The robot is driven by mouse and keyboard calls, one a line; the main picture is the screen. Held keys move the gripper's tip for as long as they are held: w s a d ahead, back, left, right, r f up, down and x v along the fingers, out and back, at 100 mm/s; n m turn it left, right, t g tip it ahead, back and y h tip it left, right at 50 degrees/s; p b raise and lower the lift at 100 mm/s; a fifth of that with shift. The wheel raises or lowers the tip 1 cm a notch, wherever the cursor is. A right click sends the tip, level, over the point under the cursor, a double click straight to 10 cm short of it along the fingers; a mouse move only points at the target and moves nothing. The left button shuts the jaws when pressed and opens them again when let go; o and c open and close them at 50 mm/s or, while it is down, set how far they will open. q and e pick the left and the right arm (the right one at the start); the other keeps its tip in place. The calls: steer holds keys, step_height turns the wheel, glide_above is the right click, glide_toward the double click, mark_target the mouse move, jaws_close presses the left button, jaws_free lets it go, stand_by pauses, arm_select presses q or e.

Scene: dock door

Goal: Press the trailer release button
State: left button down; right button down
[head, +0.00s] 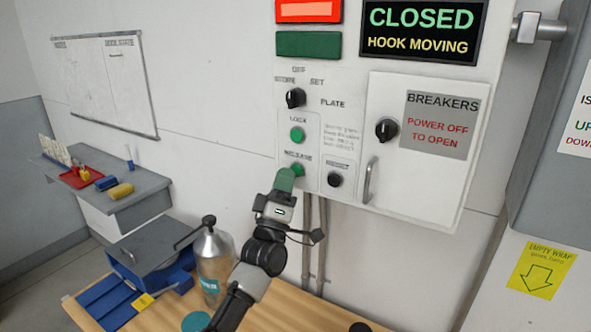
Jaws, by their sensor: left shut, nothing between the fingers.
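The control panel (245,138) hangs on the wall in the head view; its left part carries the buttons. The green release button (298,169) sits under the label "RELEASE", below the green lock button (297,135). My left gripper (285,180) is shut and empty, its green-tipped fingers right at the release button's lower left. The fingertips partly cover the button; I cannot tell whether they touch it. The display (421,30) reads "CLOSED, HOOK MOVING". The upper lamp (309,10) is lit red and the green lamp (309,45) below is dark. My right gripper is not in view.
A black button (334,180) is close to the right of the release button. A selector knob (295,98) is above. The breaker door (425,180) has a protruding handle (371,180). A spray bottle (213,265) stands on the wooden table (290,310) beside my left arm.

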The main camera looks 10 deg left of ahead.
arm_select(q)
steer(key=shift+s+a, duration=0.15)
steer(key=shift+s, duration=0.15)
steer(key=s+p, duration=0.1)
steer(key=s+a, duration=0.1)
steer(key=s, duration=0.1)
steer(key=s+a+p, duration=0.1)
steer(key=shift+s+p, duration=0.3)
steer(key=shift+d, duration=0.1)
